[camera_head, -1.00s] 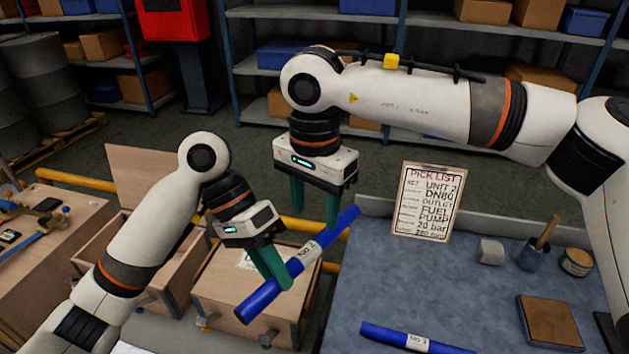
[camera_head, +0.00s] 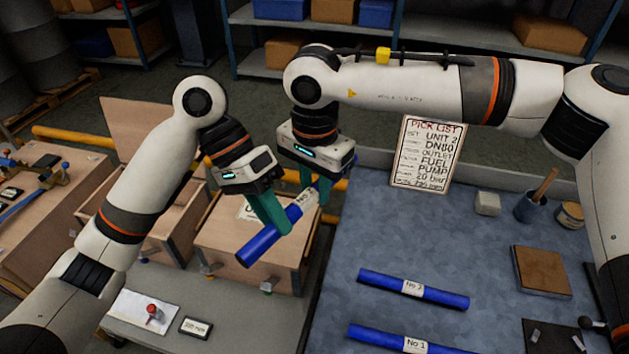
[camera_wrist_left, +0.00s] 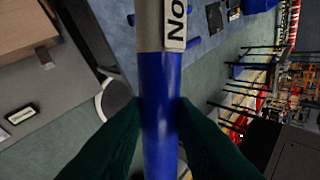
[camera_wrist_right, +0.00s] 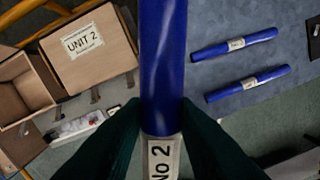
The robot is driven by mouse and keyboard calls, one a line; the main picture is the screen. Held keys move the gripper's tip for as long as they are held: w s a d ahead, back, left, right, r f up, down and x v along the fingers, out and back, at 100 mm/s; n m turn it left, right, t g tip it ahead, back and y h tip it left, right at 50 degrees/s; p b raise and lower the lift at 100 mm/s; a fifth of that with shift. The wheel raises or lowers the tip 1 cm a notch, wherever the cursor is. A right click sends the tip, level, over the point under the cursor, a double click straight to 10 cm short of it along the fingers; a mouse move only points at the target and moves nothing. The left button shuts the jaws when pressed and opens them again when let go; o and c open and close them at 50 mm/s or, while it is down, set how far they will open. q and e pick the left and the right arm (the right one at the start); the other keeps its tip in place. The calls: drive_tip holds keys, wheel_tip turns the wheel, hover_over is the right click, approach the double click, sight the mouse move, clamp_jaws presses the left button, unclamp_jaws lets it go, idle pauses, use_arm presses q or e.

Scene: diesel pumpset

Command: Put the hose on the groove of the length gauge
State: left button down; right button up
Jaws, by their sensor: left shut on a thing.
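A blue hose (camera_head: 262,243) with a white "No 2" label is held tilted in the air, its right end higher. My left gripper (camera_head: 275,225) is shut on the hose's lower part; the hose also runs between its fingers in the left wrist view (camera_wrist_left: 160,105). My right gripper (camera_head: 315,190) has its fingers on both sides of the upper end. In the right wrist view the hose (camera_wrist_right: 163,60) lies between those fingers, close to both; whether they grip it is unclear. I cannot surely pick out the length gauge.
Blue hoses "No 3" (camera_head: 375,280) and "No 1" (camera_head: 375,335) lie on the blue-grey table (camera_head: 400,235). A pick list (camera_head: 425,152) stands at its back edge. Wooden crates (camera_head: 230,240) stand beyond the grey bench (camera_head: 250,325). Tools lie on the left wooden bench (camera_head: 50,225).

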use_arm(q)
drive_tip(key=shift+s, duration=0.1)
use_arm(e)
drive_tip(key=shift+a, duration=0.1)
drive_tip(key=c, duration=0.3)
use_arm(q)
drive_tip(key=c, duration=1.1)
unclamp_jaws()
use_arm(e)
clamp_jaws()
